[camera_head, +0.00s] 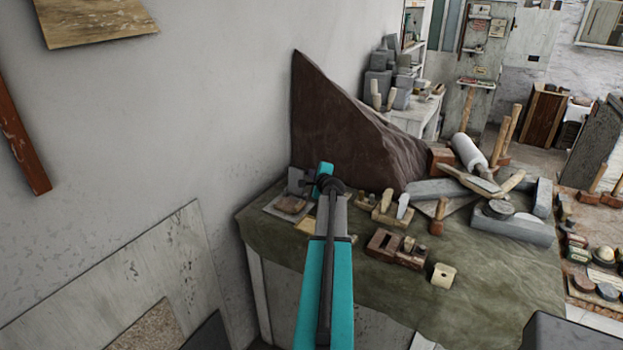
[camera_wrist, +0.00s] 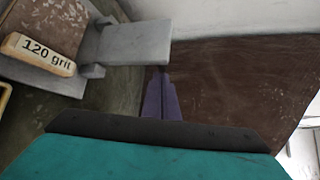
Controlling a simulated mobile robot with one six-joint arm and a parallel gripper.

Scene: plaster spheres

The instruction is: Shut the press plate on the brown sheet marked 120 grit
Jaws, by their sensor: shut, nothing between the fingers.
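The brown sheet (camera_head: 291,205) lies on a grey base (camera_head: 272,209) at the left back corner of the bench. In the wrist view the sheet (camera_wrist: 48,22) is at upper left beside a tag reading "120 grit" (camera_wrist: 40,54). The grey press plate (camera_wrist: 128,43) stands off the sheet, open, on hinge blocks at its edge; it also shows in the head view (camera_head: 297,181), partly hidden by my arm. My gripper (camera_wrist: 160,78) is shut and empty, its fingertips close to the plate's lower right end. Whether they touch it I cannot tell. My arm hides the fingers in the head view.
A large dark brown slab (camera_head: 345,125) rises behind the bench and fills the right of the wrist view. Wooden planes (camera_head: 392,248) and a pale block (camera_head: 443,276) lie right of my arm. The green bench cloth (camera_head: 490,290) is bare at front right.

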